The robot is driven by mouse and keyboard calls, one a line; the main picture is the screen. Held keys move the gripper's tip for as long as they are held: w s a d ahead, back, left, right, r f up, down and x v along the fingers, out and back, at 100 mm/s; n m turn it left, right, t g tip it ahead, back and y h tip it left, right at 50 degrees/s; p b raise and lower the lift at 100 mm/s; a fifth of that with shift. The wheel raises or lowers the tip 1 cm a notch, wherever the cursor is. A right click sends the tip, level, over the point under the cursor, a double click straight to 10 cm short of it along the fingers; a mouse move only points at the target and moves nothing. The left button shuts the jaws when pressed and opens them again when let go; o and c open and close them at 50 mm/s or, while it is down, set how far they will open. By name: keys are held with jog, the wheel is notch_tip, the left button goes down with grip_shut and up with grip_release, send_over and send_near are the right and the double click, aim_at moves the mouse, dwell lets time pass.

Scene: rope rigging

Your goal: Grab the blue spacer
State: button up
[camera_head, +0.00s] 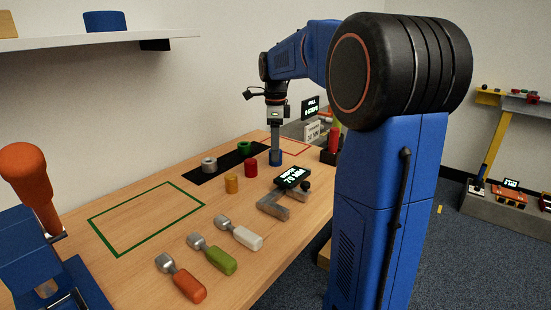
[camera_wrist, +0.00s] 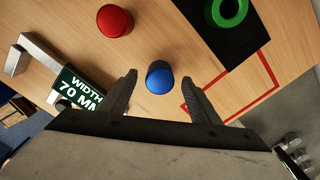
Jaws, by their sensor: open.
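The blue spacer (camera_wrist: 159,78) is a small upright cylinder on the wooden bench. In the wrist view it stands between the two fingertips of my gripper (camera_wrist: 159,80), with a gap on each side. In the head view the blue spacer (camera_head: 276,158) shows at the lower end of my gripper (camera_head: 276,150), which points straight down over it. My gripper is open and holds nothing. From the head view I cannot tell how far the fingers reach down beside the spacer.
A black mat (camera_head: 222,168) holds a green ring (camera_head: 244,147) and a grey ring (camera_head: 209,164). A metal caliper with a width display (camera_head: 293,178) lies close by. Several coloured-handled tools (camera_head: 212,254) lie in front.

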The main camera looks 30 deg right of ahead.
jog(key=shift+f, duration=0.45)
jog(key=c, duration=1.2)
jog(key=shift+r, duration=0.1)
